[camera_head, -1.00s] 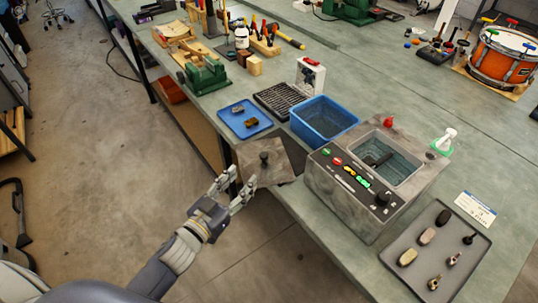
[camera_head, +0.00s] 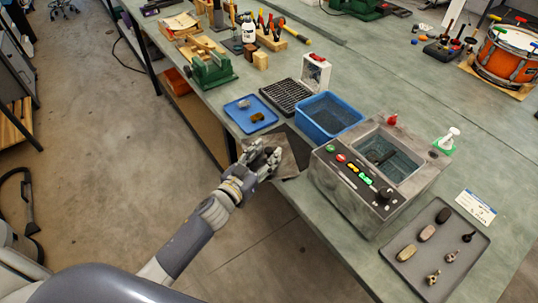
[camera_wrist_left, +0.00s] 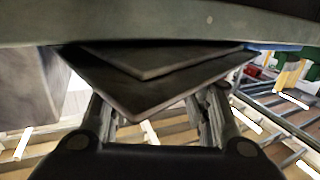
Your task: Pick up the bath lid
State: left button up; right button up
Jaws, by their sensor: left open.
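The bath lid (camera_head: 297,148) is a flat dark grey plate at the bench's near edge, between the blue tray and the bath. My left gripper (camera_head: 263,155) is open at the lid's left side and covers part of it, including where its knob stood. Whether the fingers touch the lid or surround the knob cannot be told. The grey bath (camera_head: 350,195) stands open to the right. My right gripper is not in view.
A blue tray (camera_head: 237,122) with two small pieces lies behind the lid. A blue tub (camera_head: 345,130) and black rack (camera_head: 283,96) stand beyond. A grey tray (camera_head: 465,265) with several small parts is at the right. Open floor lies left of the bench edge.

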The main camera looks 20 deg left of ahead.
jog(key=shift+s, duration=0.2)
pick_arm(q)
grip_shut()
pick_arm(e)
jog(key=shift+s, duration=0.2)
